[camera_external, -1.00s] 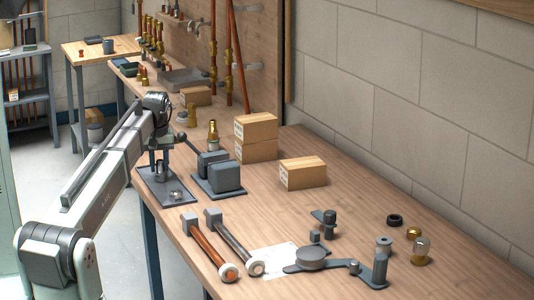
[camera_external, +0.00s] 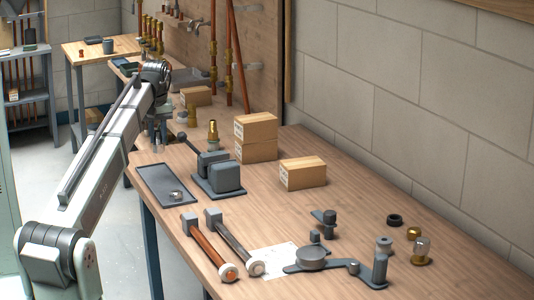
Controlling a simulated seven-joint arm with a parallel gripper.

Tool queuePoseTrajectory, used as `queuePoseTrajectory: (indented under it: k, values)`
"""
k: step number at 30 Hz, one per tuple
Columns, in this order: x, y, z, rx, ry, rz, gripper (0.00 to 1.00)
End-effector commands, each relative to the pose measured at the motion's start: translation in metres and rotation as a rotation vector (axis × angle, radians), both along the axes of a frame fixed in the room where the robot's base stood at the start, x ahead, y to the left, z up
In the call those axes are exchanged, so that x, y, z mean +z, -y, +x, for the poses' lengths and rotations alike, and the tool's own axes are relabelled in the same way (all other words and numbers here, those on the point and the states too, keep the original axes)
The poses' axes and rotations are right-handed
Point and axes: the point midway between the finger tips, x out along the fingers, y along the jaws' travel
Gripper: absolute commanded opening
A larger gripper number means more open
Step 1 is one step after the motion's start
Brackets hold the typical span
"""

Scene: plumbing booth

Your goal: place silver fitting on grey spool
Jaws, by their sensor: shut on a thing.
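My gripper (camera_external: 157,138) is above the far left end of the dark grey tray, near the bench's left edge. It is shut on a small silver fitting (camera_external: 157,149), which is tiny and partly hidden by my arm. Another small silvery piece (camera_external: 177,195) lies on the tray (camera_external: 152,178).
A dark grey clamp block (camera_external: 219,175) stands right of the tray, near cardboard boxes (camera_external: 256,138). Two mallets (camera_external: 232,243) lie in front.

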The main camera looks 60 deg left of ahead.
Motion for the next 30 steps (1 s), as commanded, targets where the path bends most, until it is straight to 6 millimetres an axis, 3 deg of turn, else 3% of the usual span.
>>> queuePoseTrajectory:
  k: [10,24,30]
  values:
    - [0.016,-0.001,0.0,0.0,0.0,0.001,0.0]
    - [0.104,-0.001,0.001,0.0,0.001,0.002,0.0]
    - [0.1,0.024,0.038,-0.056,0.0,0.0,0.0]
